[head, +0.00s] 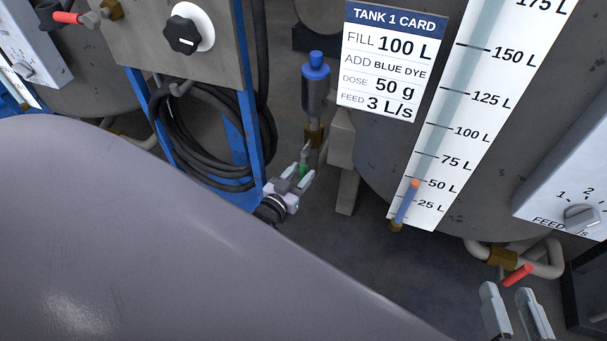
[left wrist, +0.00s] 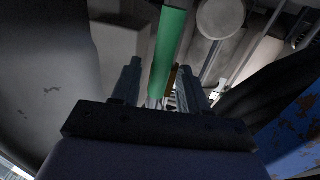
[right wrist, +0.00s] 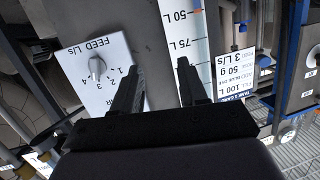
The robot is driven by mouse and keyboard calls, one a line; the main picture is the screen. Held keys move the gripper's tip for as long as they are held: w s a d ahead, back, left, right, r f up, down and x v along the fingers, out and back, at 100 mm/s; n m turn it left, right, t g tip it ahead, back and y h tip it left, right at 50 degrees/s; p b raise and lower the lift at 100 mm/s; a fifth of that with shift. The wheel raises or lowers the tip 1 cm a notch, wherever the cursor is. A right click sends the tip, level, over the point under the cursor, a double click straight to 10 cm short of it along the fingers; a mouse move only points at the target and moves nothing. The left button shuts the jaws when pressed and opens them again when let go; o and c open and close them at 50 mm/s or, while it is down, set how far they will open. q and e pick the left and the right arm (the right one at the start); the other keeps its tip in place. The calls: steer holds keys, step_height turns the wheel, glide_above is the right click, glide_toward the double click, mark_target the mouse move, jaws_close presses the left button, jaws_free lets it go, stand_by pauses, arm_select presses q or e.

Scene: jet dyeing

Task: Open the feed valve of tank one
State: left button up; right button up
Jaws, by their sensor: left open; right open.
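A green handle (head: 303,170) sits below a blue-capped cylinder (head: 315,85) beside the tank one card. My left gripper (head: 298,175) is open around it; in the left wrist view the green handle (left wrist: 167,50) runs between the open fingers (left wrist: 165,75). I cannot tell whether they touch it. A red handle (head: 517,275) sits on a brass valve (head: 502,257) in a pipe at lower right. My right gripper (head: 507,290) is open and empty, just below the red handle in the head picture. In the right wrist view its fingers (right wrist: 158,70) point toward the gauge.
A FEED L/s dial (head: 581,217) is at right and also in the right wrist view (right wrist: 96,68). A black hose (head: 205,150) hangs on a blue frame near my left gripper.

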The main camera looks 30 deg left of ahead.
arm_select(q)
steer(key=shift+w, duration=0.9)
arm_select(e)
steer(key=shift+s+d+r+t, duration=0.1)
steer(key=shift+d+t, duration=0.2)
arm_select(q)
jaws_close()
